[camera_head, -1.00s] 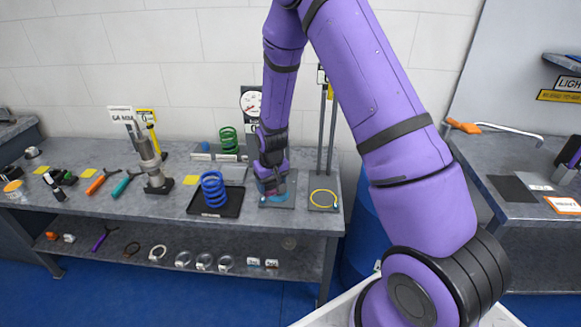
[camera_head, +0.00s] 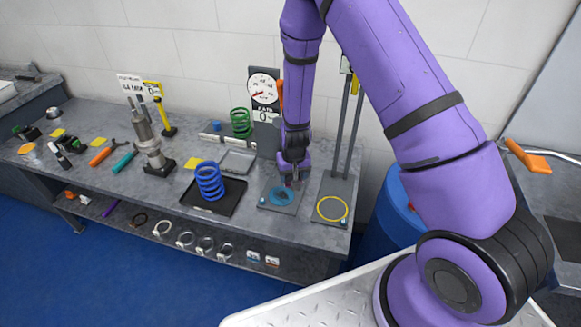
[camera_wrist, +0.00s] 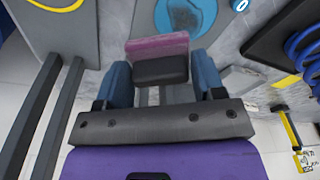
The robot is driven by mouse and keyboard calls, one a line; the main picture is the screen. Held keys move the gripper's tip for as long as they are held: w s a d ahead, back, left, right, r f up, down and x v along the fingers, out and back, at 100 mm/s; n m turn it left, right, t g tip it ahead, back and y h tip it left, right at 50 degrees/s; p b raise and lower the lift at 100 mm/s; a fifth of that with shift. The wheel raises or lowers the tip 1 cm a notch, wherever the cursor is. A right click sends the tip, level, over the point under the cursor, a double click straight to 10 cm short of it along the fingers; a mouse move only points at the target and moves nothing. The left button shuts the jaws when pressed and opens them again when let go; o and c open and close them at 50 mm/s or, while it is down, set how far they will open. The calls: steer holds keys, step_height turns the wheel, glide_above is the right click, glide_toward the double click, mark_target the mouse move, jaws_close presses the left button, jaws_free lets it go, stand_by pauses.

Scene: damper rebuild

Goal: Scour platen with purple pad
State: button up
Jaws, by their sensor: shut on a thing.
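My gripper (camera_head: 291,182) points down at the back edge of the platen (camera_head: 271,199), a round blue disc on a grey plate. In the wrist view my gripper (camera_wrist: 162,76) is shut on the purple pad (camera_wrist: 157,44), a dark block with a pinkish-purple face, held between two blue fingers. The platen also shows in the wrist view (camera_wrist: 208,14), just beyond the pad, with a darker grey-blue patch in its middle. The pad partly overlaps the platen in that view. I cannot tell whether they touch.
A yellow ring (camera_head: 319,211) lies on the press plate right of the platen, below tall posts (camera_head: 339,130). A blue spring (camera_head: 209,181) stands on a black tray (camera_head: 226,203) to the left. A gauge (camera_head: 263,88) stands behind. The bench's front edge is close.

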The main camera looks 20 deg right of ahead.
mark_target(271, 192)
steer(key=shift+a+f, duration=0.1)
steer(key=shift+f, duration=2.65)
steer(key=shift+f, duration=1.05)
steer(key=shift+w, duration=0.1)
steer(key=shift+w+a, duration=0.7)
steer(key=shift+a, duration=0.3)
steer(key=shift+w+a, duration=0.7)
steer(key=shift+a, duration=0.35)
steer(key=shift+w+a, duration=0.7)
steer(key=shift+a, duration=0.3)
